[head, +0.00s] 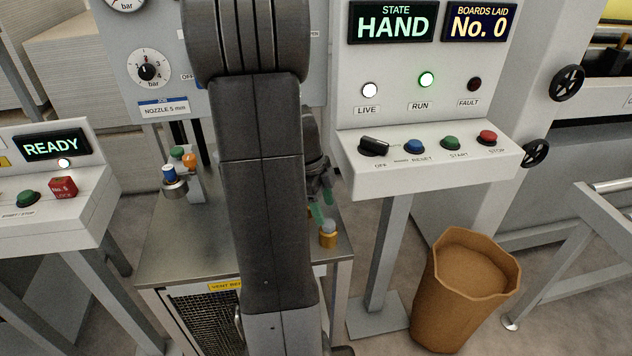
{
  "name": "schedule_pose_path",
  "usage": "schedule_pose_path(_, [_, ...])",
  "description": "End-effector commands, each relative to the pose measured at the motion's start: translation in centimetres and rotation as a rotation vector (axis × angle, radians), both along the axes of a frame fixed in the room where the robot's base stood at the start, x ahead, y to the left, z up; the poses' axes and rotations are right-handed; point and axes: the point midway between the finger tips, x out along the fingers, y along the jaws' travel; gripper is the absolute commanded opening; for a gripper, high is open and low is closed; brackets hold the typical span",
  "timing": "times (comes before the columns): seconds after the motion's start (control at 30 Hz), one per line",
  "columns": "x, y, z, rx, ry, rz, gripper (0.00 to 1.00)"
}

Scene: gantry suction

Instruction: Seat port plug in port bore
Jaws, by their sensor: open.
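My gripper (322,204) shows only in part, to the right of my dark arm, with its green-tipped fingers apart. It is above a small brass-yellow fitting (328,239) with a pale grey-blue top, near the right edge of the metal bench (190,262). A gap seems to lie between the fingertips and the fitting. I cannot tell whether this fitting is the port plug or holds the bore. At the bench's left back, a small grey block carries a blue-topped piece (170,172), a green cap (177,153) and an orange cap (190,160). My arm hides the bench's middle.
A control panel (437,170) with a black selector and coloured buttons stands right of the bench. A READY console (50,190) stands at left. A brown bin (427,300) is on the floor at right. A gauge panel (185,60) rises behind the bench.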

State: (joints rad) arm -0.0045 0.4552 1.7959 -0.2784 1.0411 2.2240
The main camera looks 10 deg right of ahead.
Motion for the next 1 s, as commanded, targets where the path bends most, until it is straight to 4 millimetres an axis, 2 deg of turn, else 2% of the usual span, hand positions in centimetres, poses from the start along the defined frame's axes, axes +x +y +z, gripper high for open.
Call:
schedule_pose_path(0.03, [0.3,0.4,1.4,0.001,-0.007,0.002,0.53])
schedule_pose_path(0.2, [0.7,1.2,4.9,0.000,-0.004,0.001,0.53])
schedule_pose_path(0.4, [1.0,1.9,7.5,0.001,-0.003,0.001,0.53])
schedule_pose_path(0.6, [1.1,2.1,8.2,0.000,0.001,0.000,0.53])
schedule_pose_path(1.0, [1.1,2.0,8.2,0.000,0.001,0.000,0.53])
